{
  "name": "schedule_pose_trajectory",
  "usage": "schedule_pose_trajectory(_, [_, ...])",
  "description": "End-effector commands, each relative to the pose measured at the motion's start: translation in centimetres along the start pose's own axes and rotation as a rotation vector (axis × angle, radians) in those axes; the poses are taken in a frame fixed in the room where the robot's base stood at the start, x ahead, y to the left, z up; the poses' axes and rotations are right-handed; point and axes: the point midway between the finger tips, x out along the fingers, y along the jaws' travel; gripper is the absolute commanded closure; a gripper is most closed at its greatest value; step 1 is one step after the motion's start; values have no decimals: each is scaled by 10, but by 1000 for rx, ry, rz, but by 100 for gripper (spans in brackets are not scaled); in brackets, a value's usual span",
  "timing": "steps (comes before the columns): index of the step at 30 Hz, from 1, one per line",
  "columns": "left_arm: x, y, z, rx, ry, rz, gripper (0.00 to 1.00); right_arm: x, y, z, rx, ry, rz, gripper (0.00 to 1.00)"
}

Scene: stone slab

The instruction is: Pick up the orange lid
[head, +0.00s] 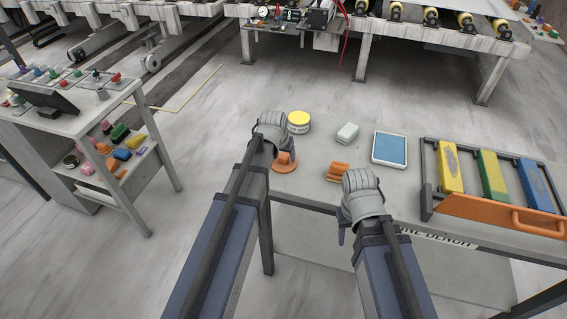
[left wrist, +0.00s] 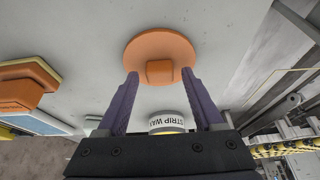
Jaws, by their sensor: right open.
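The orange lid (head: 281,167) is a round disc with a blocky knob, lying on the grey bench (head: 318,131) near its left end. In the left wrist view the lid (left wrist: 150,43) shows whole, with its knob (left wrist: 160,71) facing the camera. My left gripper (head: 287,156) is over the lid, partly hidden by its own wrist in the head view. In the left wrist view its purple fingers (left wrist: 160,75) are apart, one on each side of the knob, with gaps visible. My right gripper (head: 342,237) is open near the bench's front edge, mostly hidden by its wrist.
A yellow-topped tub (head: 299,122) stands behind the lid. An orange block (head: 337,172), a pale block (head: 347,133) and a blue-faced pad (head: 389,148) lie to the right. A rack (head: 500,212) with coloured bars fills the bench's right. A cluttered cart (head: 75,122) stands left.

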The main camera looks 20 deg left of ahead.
Motion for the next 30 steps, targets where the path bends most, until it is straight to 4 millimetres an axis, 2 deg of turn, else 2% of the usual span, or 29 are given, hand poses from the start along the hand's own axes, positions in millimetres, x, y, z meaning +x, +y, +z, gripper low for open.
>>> schedule_pose_trajectory(2, [0, 0, 0, 0, 0, 0, 42, 0, 0, 0, 0, 0, 0, 50])
schedule_pose_trajectory(15, [0, 0, 0, 0, 0, 0, 91, 0, 0, 0, 0, 0, 0, 50])
schedule_pose_trajectory(18, [0, 0, 0, 0, 0, 0, 100, 0, 0, 0, 0, 0, 0, 50])
schedule_pose_trajectory(30, [-2, 0, -1, 0, 0, 0, 100, -2, 0, 0, 0, 0, 0, 50])
